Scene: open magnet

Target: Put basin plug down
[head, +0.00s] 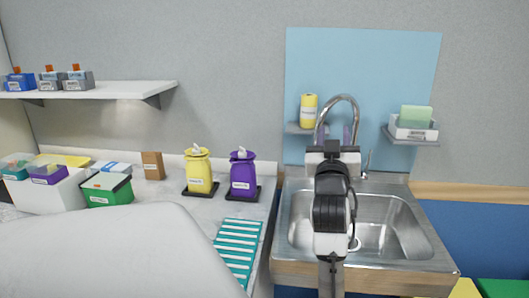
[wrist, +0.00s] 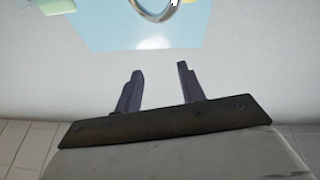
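The steel sink (head: 392,238) is in the right half of the head view, with my arm in front of its left and middle part. A small pale curved edge (head: 356,244) shows in the basin just right of my arm; I cannot tell whether it is the basin plug or the drain. No basin plug shows clearly in either view. My gripper (head: 335,132) is raised in front of the tap and blue panel. In the wrist view its two dark fingers (wrist: 158,88) stand apart with nothing between them.
The curved tap (head: 343,99) rises behind my gripper. A yellow bottle (head: 309,110) and a tray with a green sponge (head: 416,117) sit on small wall shelves. Yellow (head: 199,173) and purple (head: 242,175) dispensers and a teal ribbed mat (head: 237,250) are on the counter left.

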